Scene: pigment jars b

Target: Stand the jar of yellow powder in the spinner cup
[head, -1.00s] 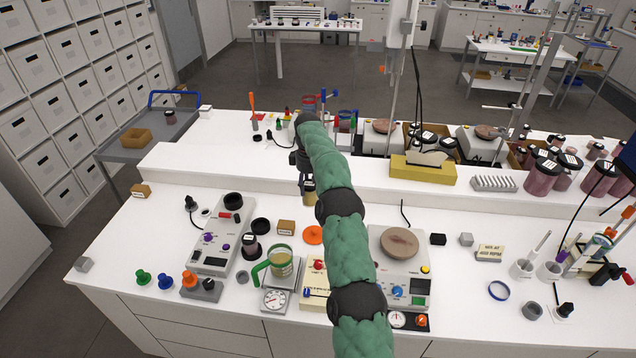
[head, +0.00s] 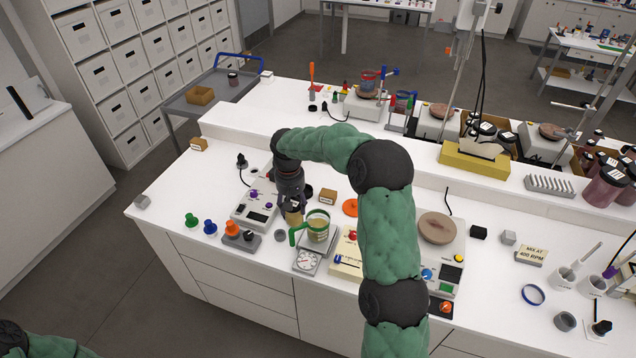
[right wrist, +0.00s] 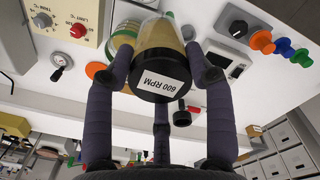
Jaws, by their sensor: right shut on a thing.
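The jar of yellow powder (right wrist: 161,45), with a black lid labelled "600 RPM", is between the fingers of my right gripper (right wrist: 163,66) in the right wrist view. The gripper is shut on it. In the head view my right gripper (head: 291,203) points down with the jar (head: 293,217) below it, just right of the spinner unit (head: 252,211), a pale box with purple knobs and a display.
A glass mug with a green handle (head: 317,227) stands on a dial scale (head: 307,261) close to the right of the jar. A raised shelf (head: 230,119) runs behind.

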